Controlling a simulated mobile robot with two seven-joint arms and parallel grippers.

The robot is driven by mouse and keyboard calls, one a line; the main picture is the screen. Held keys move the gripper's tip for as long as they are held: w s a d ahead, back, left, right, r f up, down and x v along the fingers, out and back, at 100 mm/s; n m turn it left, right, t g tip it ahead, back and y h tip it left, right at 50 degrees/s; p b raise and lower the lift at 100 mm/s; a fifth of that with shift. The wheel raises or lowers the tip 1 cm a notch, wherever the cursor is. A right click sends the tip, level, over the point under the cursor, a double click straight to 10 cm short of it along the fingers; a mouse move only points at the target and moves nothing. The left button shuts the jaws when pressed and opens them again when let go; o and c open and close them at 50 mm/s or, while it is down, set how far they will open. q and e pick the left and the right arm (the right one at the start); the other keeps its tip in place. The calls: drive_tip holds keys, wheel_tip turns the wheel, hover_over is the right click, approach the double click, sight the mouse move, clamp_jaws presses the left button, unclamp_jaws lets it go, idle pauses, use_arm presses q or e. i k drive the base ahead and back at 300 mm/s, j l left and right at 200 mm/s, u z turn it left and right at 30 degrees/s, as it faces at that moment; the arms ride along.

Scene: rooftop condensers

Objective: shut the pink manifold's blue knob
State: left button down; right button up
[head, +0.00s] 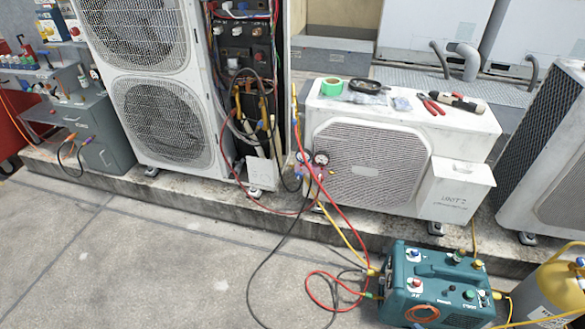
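The pink manifold (322,171) hangs at the front left corner of the small condenser (424,137). It is small in the head view, with two round gauges (321,158) on top. Red, yellow and dark hoses run down from it. I cannot make out its blue knob or how far it is turned. Neither of my grippers shows in the head view.
A teal machine (407,271) with hoses stands on the ground at the front right, beside a yellow and grey cylinder (545,293). A tall condenser (212,150) with open wiring stands left of the manifold. Hoses cross the ground; the front left floor is clear.

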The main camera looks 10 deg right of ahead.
sight(299, 174)
drive_tip(key=i+j, duration=0.3)
drive_tip(key=i+j+z, duration=0.1)
drive_tip(key=i+j, duration=0.2)
drive_tip(key=j, duration=0.15)
drive_tip(key=i+j, duration=0.3)
drive_tip(key=i+j+z, duration=0.15)
drive_tip(key=i+j, duration=0.15)
drive_tip(key=j, duration=0.2)
drive_tip(key=i+j, duration=0.2)
drive_tip(key=i, duration=0.3)
